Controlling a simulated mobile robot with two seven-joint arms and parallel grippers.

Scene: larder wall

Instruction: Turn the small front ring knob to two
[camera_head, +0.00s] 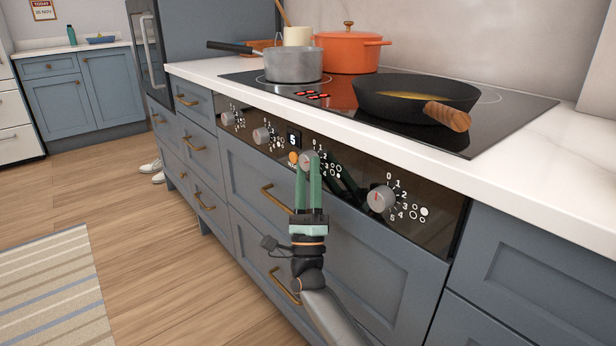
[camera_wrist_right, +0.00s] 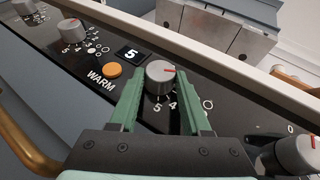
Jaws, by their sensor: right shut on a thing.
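A dark control panel (camera_head: 350,192) runs along the cooker front with several round grey knobs. My right gripper (camera_head: 308,166) has its green fingers on either side of one knob (camera_wrist_right: 160,78), the one just right of the orange WARM button (camera_wrist_right: 112,70). It is shut on this knob. The knob's red mark shows on its face in the wrist view, near the upper right side. The digits 5 and 4 show below the knob there; its other digits are partly hidden by the fingers. The ring symbols are too small to tell apart surely. My left gripper is not in view.
Another knob (camera_head: 381,199) is to the right, and two more, a near one (camera_head: 261,135) and a far one (camera_head: 227,118), are to the left. A display (camera_head: 293,139) reads 5. Above are a grey saucepan (camera_head: 293,65), an orange pot (camera_head: 348,52) and a black frying pan (camera_head: 400,100).

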